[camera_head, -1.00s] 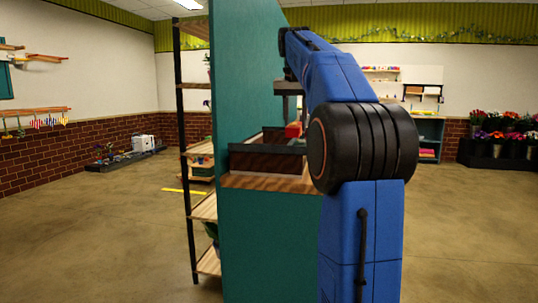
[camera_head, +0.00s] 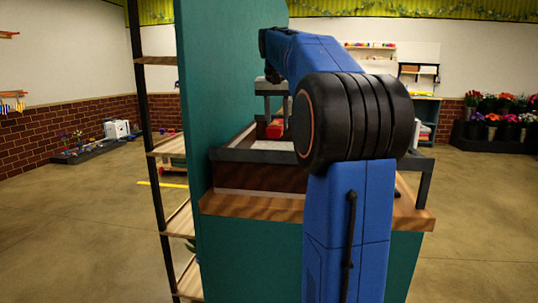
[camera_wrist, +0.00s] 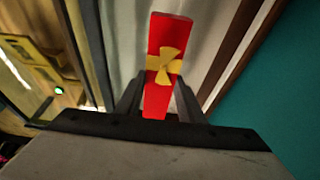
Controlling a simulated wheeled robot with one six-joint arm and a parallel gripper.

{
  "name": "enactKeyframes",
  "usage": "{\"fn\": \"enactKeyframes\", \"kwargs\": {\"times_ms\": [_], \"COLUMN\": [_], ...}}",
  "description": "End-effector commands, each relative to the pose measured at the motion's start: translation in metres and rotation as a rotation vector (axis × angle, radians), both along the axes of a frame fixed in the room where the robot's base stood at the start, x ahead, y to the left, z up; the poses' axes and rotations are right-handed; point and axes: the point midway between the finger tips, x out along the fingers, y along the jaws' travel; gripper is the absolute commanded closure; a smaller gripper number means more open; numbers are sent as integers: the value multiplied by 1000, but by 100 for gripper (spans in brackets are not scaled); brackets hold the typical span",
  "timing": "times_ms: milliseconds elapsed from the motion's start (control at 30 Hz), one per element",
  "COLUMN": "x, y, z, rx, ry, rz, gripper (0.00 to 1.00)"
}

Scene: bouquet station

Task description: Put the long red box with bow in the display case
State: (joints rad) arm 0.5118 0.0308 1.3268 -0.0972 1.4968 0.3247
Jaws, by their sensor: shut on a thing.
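A long red box with a yellow bow (camera_wrist: 165,38) stands out from between the fingers of my gripper (camera_wrist: 158,100) in the wrist view. My gripper is shut on it. In the head view the red box (camera_head: 276,131) shows small, beyond my arm, low in or just above the display case (camera_head: 262,178). The case has dark wooden walls, a pale floor and a grey frame, on a wood-topped teal counter. My arm hides the right part of the case. I cannot tell whether the box touches the case floor.
A tall teal panel (camera_head: 232,90) stands close at the left of the case. A shelf rack (camera_head: 177,218) with wooden boards is left of it. Flower buckets (camera_head: 500,125) stand at the far right wall. The floor to the right is open.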

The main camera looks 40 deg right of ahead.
Motion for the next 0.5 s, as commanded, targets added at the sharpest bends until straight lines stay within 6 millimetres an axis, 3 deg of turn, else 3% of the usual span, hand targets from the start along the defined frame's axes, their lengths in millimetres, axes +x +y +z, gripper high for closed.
{"fn": "enactKeyframes", "kwargs": {"times_ms": [300, 500], "x": [-1, 0], "y": [1, 0], "z": [-47, -60], "rx": [1, 0], "ry": [1, 0], "rz": [1, 0], "gripper": [90, 90]}}
